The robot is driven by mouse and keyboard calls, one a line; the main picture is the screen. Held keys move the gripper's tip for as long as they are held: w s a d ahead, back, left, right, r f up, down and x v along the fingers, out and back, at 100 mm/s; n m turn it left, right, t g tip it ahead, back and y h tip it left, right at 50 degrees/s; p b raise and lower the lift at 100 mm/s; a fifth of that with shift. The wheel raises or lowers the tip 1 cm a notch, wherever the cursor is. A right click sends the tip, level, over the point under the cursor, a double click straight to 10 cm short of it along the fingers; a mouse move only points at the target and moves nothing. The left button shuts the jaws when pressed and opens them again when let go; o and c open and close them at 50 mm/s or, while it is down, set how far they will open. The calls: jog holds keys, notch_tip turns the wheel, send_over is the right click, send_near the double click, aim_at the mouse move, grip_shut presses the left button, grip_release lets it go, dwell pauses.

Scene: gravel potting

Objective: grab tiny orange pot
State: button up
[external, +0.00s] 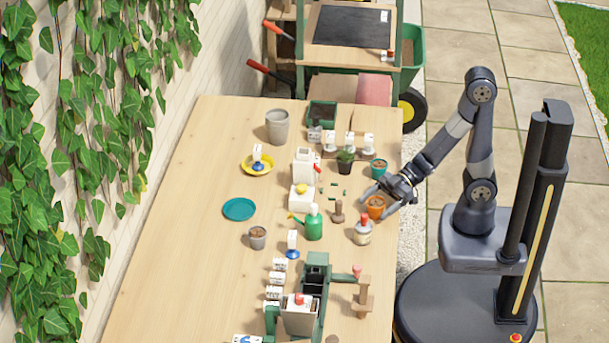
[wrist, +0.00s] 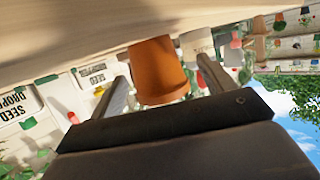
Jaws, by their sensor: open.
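The tiny orange pot (external: 376,206) stands upright on the wooden table near its right edge, with brown fill showing at its top. My gripper (external: 382,200) is low over the table at the pot, reaching in from the right. In the wrist view the orange pot (wrist: 158,72) appears upside down between the two fingers of my gripper (wrist: 160,85). The fingers are spread, with visible gaps on both sides of the pot. I cannot tell the exact depth of the pot between the fingertips.
A teal pot (external: 379,168) and a dark pot with a plant (external: 345,160) stand behind. A bottle with a red top (external: 362,232), a wooden tamper (external: 338,212) and a green watering can (external: 313,224) stand nearby. The table's left side (external: 180,210) is mostly clear.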

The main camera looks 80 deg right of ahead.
jog(key=shift+x, duration=1.25)
jog(key=c, duration=1.1)
